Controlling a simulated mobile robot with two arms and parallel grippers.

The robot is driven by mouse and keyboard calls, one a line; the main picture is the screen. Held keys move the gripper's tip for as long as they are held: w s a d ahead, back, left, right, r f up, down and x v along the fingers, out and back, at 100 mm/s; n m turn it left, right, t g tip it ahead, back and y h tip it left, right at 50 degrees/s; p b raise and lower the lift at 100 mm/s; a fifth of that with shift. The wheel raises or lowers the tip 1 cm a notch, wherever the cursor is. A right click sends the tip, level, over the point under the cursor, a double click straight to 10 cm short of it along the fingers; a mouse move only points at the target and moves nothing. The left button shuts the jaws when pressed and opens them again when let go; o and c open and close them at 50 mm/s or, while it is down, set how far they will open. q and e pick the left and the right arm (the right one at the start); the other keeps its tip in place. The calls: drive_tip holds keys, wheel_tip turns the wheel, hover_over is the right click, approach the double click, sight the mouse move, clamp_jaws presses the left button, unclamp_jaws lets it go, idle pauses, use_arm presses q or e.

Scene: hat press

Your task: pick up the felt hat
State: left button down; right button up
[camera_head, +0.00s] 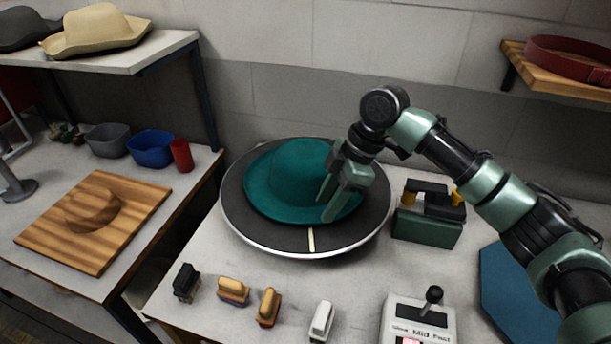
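The teal felt hat (289,173) lies brim down on the round dark turntable (270,242). Its crown points up and its brim covers much of the turntable's left and middle. My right gripper (331,203) points down over the hat's right side, with its two fingers parted. The fingers hide part of the brim and the right side of the crown. I cannot tell whether a finger touches the brim. My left gripper is not in view.
Several brushes (233,291) stand along the front of the table. A control box with a lever (418,318) is at front right, and a green device (427,228) is right of the turntable. A wooden hat block (92,208) lies on the left table.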

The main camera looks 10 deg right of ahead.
sight(311, 221)
drive_tip(key=p+x, duration=0.1)
drive_tip(key=x, duration=0.4)
drive_tip(key=shift+w+a, duration=0.1)
drive_tip(key=shift+a, duration=0.05)
drive_tip(key=shift+r, duration=0.1)
clamp_jaws()
drive_tip(key=shift+r, duration=0.1)
drive_tip(key=shift+r, duration=0.65)
wheel_tip(311, 221, up, 19)
drive_tip(key=b, duration=0.2)
drive_tip(key=shift+f, duration=0.2)
idle(1.6)
drive_tip(key=shift+f, duration=0.1)
